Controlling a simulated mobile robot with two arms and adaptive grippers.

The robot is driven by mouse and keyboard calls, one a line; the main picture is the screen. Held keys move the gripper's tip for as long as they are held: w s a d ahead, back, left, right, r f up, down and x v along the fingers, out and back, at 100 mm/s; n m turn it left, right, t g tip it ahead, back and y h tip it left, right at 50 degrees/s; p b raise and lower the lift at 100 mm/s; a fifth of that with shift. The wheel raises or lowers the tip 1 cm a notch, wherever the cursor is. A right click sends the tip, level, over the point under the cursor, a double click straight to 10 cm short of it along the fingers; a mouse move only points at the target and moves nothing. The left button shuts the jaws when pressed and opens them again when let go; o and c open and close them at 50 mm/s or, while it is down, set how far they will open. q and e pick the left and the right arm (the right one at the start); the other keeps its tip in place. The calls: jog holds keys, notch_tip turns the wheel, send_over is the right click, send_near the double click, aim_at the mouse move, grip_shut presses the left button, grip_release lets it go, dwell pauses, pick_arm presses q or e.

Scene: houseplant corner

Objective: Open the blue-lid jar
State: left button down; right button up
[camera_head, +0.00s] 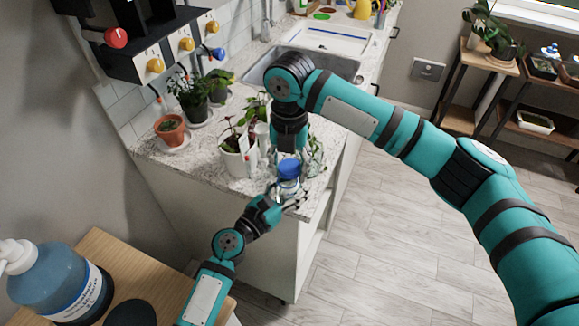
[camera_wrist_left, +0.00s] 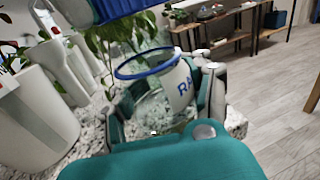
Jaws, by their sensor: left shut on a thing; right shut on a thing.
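The clear glass jar (camera_head: 289,187) has a white label and shows larger in the left wrist view (camera_wrist_left: 150,100), with a blue ring around its open mouth. My left gripper (camera_head: 277,196) is shut around the jar's body; its fingers also show in the left wrist view (camera_wrist_left: 165,105). The blue lid (camera_head: 289,168) is under my right gripper (camera_head: 289,157), which comes down from above and is shut on it. In the left wrist view the lid (camera_wrist_left: 118,8) is cut off by the top edge and sits apart from the jar's mouth, above it.
A white pot (camera_head: 236,163) with a plant stands left of the jar on the speckled counter (camera_head: 215,183). A terracotta pot (camera_head: 170,130) stands farther left. A sink (camera_head: 325,65) lies behind. A blue pump bottle (camera_head: 58,280) is at the lower left.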

aim_at(288, 170)
pick_arm(q)
jog(key=shift+d+f, duration=0.1)
jog(key=shift+f, duration=0.05)
pick_arm(e)
jog(key=shift+a, duration=0.1)
jog(key=shift+s+r, duration=0.1)
jog(key=shift+r, duration=1.85)
pick_arm(q)
jog(key=shift+c, duration=2.2)
grip_release()
